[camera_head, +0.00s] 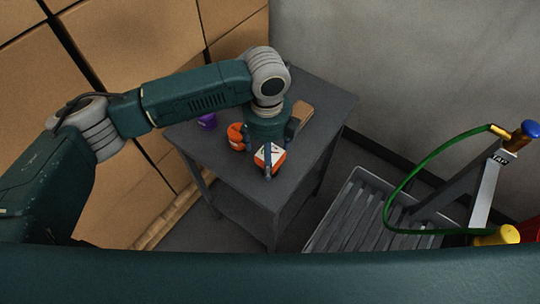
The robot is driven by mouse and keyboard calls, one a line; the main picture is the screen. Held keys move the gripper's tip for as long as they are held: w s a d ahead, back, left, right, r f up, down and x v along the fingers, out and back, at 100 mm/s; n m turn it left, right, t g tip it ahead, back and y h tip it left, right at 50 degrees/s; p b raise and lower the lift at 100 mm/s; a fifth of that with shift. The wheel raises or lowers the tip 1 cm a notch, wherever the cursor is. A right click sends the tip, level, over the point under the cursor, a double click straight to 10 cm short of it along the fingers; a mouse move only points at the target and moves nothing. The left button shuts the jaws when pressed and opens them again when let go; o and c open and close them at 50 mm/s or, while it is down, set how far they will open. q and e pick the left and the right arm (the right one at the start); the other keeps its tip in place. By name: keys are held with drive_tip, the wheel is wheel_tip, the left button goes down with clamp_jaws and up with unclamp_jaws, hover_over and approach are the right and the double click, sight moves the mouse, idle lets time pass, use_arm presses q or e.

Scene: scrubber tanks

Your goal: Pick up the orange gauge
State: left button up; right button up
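An orange object with a white face (276,154), which looks like the orange gauge, is on the dark grey table near its front corner. My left arm comes in from the left, and my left gripper (268,148) points down right at this object. A dark finger crosses in front of its white face and hides part of it. Whether the fingers press on it or are only around it cannot be told. A second orange object (236,137) stands just left of the gripper, partly hidden. My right gripper is not in view.
A purple item (207,121) and a brown block (301,115) are on the table (325,100). Cardboard boxes (40,75) stand at the left. A grey slatted tray (350,215), a green hose (392,200) and a tap stand (487,190) are at the right.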

use_arm(q)
drive_tip(key=f, duration=0.1)
drive_tip(key=f+p, duration=0.1)
drive_tip(key=f, duration=0.1)
drive_tip(key=f+p, duration=0.1)
drive_tip(key=shift+w+d+f, duration=0.15)
drive_tip(key=shift+w+d, duration=0.15)
drive_tip(key=shift+f, duration=0.55)
drive_tip(key=c, duration=1.2)
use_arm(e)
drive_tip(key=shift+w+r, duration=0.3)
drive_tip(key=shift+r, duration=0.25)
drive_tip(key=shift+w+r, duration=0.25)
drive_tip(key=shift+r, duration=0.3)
